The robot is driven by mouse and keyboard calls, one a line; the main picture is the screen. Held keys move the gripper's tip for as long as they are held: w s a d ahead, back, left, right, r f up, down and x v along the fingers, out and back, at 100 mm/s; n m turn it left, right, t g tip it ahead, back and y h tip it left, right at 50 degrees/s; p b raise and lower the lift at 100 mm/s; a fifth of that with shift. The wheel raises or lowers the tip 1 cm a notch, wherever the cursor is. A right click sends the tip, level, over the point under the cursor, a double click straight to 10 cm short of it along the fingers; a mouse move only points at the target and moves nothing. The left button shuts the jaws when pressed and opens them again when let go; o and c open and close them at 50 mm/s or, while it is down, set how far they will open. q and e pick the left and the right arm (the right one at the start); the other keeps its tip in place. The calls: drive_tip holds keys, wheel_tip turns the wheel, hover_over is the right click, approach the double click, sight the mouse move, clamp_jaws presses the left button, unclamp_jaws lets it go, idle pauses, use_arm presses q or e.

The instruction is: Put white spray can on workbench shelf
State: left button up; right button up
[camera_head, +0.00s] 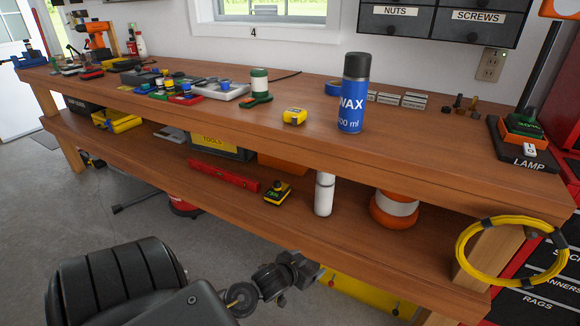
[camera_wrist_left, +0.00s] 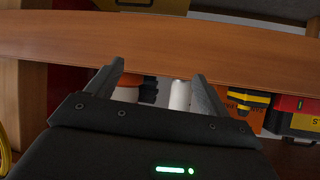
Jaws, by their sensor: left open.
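The white spray can (camera_head: 324,194) stands upright on the wooden lower shelf (camera_head: 235,213) of the workbench, near its front edge, and its top is close under the upper board. In the left wrist view the white can (camera_wrist_left: 180,95) shows partly, beside the inner side of one finger. My left gripper (camera_head: 300,268) is in front of the lower shelf's edge, below and left of the can in the head view. Its two fingers (camera_wrist_left: 158,72) are spread and hold nothing. My right gripper is not in view.
An orange and white roll (camera_head: 395,208) stands right of the can. A yellow and black tool (camera_head: 278,192) and a red level (camera_head: 224,175) lie to its left. The workbench top (camera_head: 420,140) carries a blue WAX can (camera_head: 352,95). A yellow coil (camera_head: 508,252) hangs at the right.

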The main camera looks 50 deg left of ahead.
use_arm(q)
drive_tip(key=s+d+f+m+g+h, duration=0.1)
drive_tip(key=s+d+f+g, duration=0.1)
drive_tip(key=s+d+g, duration=0.2)
drive_tip(key=s+d+f+m+g+h, duration=0.1)
drive_tip(key=s+d+f+m+g, duration=0.1)
drive_tip(key=s+d, duration=0.8)
drive_tip(key=s+f+g, duration=0.1)
drive_tip(key=s+g, duration=0.1)
drive_tip(key=s, duration=0.5)
drive_tip(key=shift+d+f, duration=0.3)
drive_tip(key=shift+d, duration=0.1)
drive_tip(key=shift+f, duration=0.1)
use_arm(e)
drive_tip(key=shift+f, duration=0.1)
